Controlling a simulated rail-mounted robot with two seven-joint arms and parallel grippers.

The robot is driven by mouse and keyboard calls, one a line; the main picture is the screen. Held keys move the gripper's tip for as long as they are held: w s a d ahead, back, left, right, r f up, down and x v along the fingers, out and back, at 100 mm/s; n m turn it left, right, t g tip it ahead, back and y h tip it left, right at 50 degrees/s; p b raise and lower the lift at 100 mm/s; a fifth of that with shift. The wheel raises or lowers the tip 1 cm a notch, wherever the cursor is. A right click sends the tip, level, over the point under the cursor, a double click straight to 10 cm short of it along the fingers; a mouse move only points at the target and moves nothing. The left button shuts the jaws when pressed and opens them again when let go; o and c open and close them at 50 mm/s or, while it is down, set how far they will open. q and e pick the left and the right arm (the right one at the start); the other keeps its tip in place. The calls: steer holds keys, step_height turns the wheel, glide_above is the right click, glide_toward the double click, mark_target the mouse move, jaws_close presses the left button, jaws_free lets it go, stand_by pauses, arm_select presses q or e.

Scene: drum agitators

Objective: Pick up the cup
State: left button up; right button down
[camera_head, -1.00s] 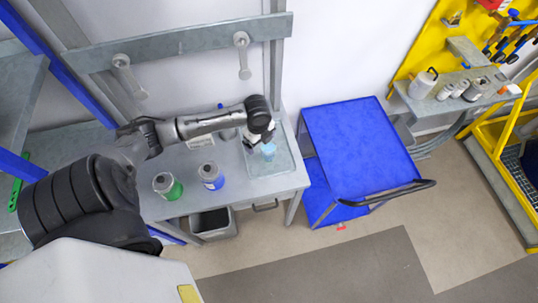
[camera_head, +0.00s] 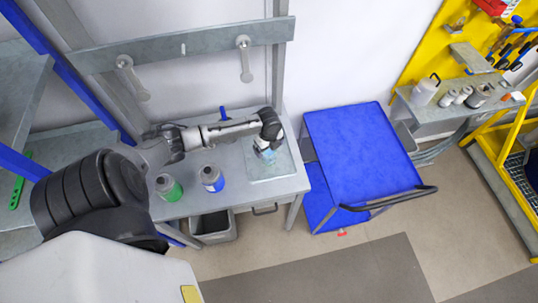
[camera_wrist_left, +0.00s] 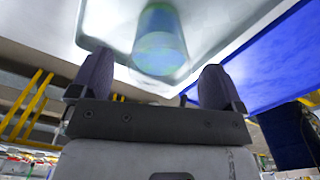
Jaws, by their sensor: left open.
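A small translucent blue-green cup (camera_wrist_left: 160,42) stands on a grey tray (camera_wrist_left: 105,22) in the left wrist view. In the head view the cup (camera_head: 264,146) is a light blue shape on the tray (camera_head: 284,166), partly hidden by my left gripper. My left gripper (camera_head: 268,143) is over the tray, right at the cup. In the left wrist view the fingers of my left gripper (camera_wrist_left: 160,82) are spread apart, with the cup lying ahead of the gap between them. I cannot tell whether they touch it. My right gripper is not in view.
A green-banded container (camera_head: 168,188) and a blue-banded container (camera_head: 212,179) stand on the grey workbench (camera_head: 240,202), left of the tray. A blue cart (camera_head: 358,145) stands right of the bench. A grey bin (camera_head: 213,226) is below the bench.

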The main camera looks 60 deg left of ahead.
mark_target(269, 152)
arm_select(q)
steer(key=shift+f, duration=2.05)
steer(key=shift+c, duration=0.2)
steer(key=c, duration=1.1)
